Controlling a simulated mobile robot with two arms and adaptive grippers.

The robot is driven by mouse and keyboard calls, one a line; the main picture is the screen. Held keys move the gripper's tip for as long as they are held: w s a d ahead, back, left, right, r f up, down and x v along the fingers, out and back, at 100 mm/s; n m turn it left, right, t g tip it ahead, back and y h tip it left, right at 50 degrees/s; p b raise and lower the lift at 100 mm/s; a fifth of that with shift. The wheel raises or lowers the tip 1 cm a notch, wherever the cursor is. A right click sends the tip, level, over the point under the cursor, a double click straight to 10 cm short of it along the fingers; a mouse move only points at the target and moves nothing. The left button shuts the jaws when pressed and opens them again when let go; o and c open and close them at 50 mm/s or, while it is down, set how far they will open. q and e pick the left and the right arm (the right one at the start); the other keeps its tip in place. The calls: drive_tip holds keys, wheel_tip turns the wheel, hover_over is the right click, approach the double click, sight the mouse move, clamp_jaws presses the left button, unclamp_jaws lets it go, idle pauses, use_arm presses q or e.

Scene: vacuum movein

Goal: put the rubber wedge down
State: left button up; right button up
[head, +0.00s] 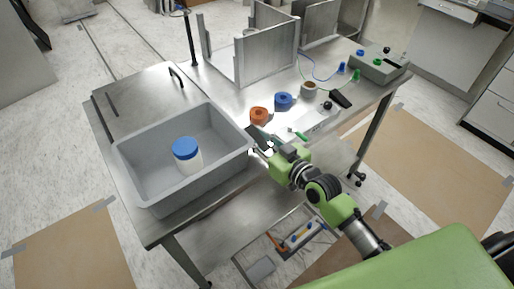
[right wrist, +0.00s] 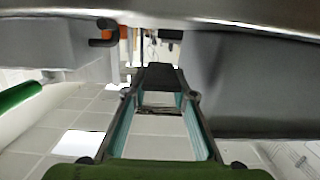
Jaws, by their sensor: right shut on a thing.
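My right gripper (head: 266,146) is beside the right wall of the grey tub, over the steel table. It is shut on a dark block, which I take to be the rubber wedge (head: 256,134). In the right wrist view the dark wedge (right wrist: 160,76) sits between the fingertips of the gripper (right wrist: 160,90). In the head view it is small and partly hidden by the gripper; I cannot tell whether it touches the table or tub. My left gripper is not in view.
The grey tub (head: 222,116) holds a blue-lidded white jar (head: 187,157). An orange roll (head: 259,115), a blue roll (head: 283,101), a green-handled tool (head: 298,134) and a black item (head: 341,98) lie on the steel table (head: 226,75). A grey box (head: 376,66) stands at the far right.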

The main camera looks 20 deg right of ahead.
wheel_tip(320, 180, down, 5)
drive_tip(key=shift+r, duration=0.15)
drive_tip(key=o, duration=1.1)
drive_tip(key=shift+f+b, duration=0.25)
drive_tip(key=shift+b, duration=0.05)
drive_tip(key=b+v, duration=0.1)
drive_tip(key=v, duration=1.3)
drive_tip(key=shift+b, duration=0.4)
